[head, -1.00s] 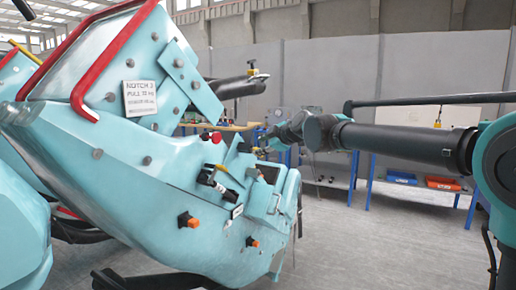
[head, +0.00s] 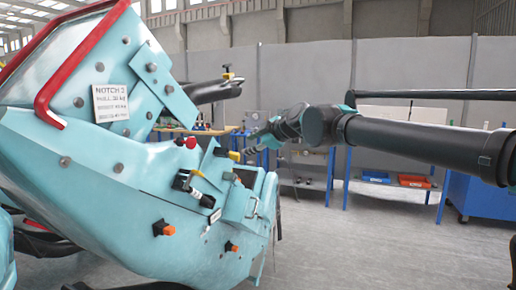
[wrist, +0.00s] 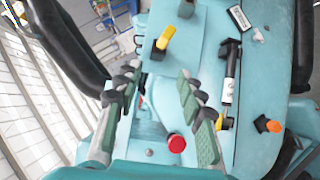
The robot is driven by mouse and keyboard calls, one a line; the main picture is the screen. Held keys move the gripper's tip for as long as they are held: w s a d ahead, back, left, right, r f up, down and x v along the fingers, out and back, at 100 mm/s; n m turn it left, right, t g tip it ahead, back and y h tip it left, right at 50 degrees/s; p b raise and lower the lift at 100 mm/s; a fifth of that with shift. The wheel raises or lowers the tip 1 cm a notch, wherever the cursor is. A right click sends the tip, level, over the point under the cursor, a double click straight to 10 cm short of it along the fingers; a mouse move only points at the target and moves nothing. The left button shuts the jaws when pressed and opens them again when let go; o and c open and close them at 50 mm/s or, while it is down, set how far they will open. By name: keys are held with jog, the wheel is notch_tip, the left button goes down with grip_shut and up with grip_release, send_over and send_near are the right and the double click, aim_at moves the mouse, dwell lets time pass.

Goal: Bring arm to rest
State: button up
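My arm (head: 415,145) reaches in from the right in the head view, stretched nearly level toward the light-blue coaster car (head: 100,200). My gripper (head: 255,143) is small there, just above and beside the car's control panel; I cannot tell whether it touches. In the wrist view my gripper (wrist: 156,115) has its two green-padded fingers well apart, with nothing between them. Beyond the fingers are the car's red button (wrist: 176,143), a yellow handle (wrist: 165,41), a black-and-white lever (wrist: 231,70) and an orange knob (wrist: 267,125).
A red bar (head: 65,75) and a notch sign (head: 111,103) are on the car. Blue workbenches and a red bin (head: 413,181) stand along the grey wall panels (head: 305,80). A blue cabinet (head: 480,195) stands at right. The floor (head: 350,245) between is clear.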

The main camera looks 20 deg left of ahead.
jog(key=s+d+f+m+h, duration=0.2)
jog(key=d+f+m+h, duration=0.6)
jog(key=d+f, duration=1.7)
jog(key=s+d+f+m+g+h, duration=0.1)
jog(key=s+d+f+m, duration=0.6)
jog(key=s+d+f, duration=0.2)
jog(key=s+d+f+m+g+h, duration=0.2)
jog(key=s+d+f+m, duration=0.5)
jog(key=s+d+f, duration=0.3)
jog(key=d+f, duration=0.1)
jog(key=d, duration=0.3)
jog(key=shift+d, duration=0.15)
jog(key=shift+c, duration=0.6)
